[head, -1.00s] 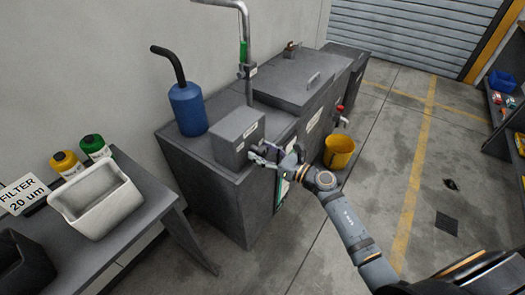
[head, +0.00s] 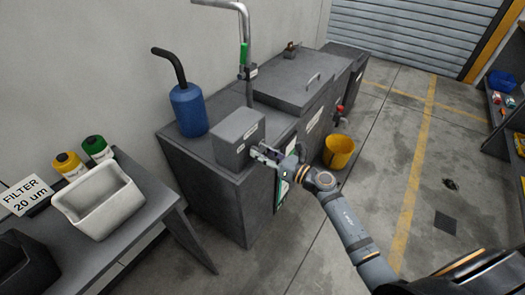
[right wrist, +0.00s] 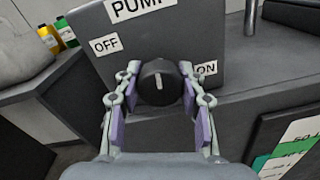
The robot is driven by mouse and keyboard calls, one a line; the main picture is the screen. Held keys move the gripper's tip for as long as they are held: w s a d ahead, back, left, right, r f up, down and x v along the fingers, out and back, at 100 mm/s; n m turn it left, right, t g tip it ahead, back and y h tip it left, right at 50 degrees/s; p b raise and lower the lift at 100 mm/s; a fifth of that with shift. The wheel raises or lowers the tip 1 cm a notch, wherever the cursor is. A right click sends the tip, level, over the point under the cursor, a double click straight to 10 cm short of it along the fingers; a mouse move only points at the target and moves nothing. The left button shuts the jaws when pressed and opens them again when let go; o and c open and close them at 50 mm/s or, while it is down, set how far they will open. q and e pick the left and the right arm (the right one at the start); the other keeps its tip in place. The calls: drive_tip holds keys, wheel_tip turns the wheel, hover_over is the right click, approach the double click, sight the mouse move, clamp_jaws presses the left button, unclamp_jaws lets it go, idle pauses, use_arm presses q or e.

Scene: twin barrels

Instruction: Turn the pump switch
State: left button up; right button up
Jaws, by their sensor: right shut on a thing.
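The grey pump box (head: 237,138) stands on the front corner of the dark grey cabinet. In the right wrist view the box's face (right wrist: 185,40) has a PUMP label, an OFF label (right wrist: 105,44) at left and an ON label (right wrist: 206,68) at right, partly covered by a finger. The round black switch knob (right wrist: 157,84) has a white pointer line standing nearly upright in the picture. My right gripper (right wrist: 158,90) is shut on the knob, one purple-padded finger on each side. In the head view the right gripper (head: 266,155) is at the box's front face and hides the knob. My left gripper is not in view.
A blue canister (head: 188,110) and a vertical pipe (head: 248,85) stand behind the box on the cabinet. A yellow bucket (head: 338,152) is on the floor at right. A side table holds a white bin (head: 98,203).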

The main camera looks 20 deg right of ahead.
drive_tip(key=m+p, duration=0.2)
drive_tip(key=m, duration=0.1)
drive_tip(key=m+p, duration=0.1)
drive_tip(key=shift+r, duration=0.25)
drive_tip(key=m+p, duration=0.4)
drive_tip(key=m, duration=0.1)
drive_tip(key=m+p, duration=0.3)
drive_tip(key=m, duration=0.1)
drive_tip(key=shift+f, duration=0.1)
drive_tip(key=shift+f+m+p, duration=0.1)
drive_tip(key=shift+m+p, duration=0.65)
drive_tip(key=shift+m, duration=0.75)
drive_tip(key=shift+f+g, duration=0.1)
drive_tip(key=shift+g, duration=0.2)
drive_tip(key=o, duration=1.2)
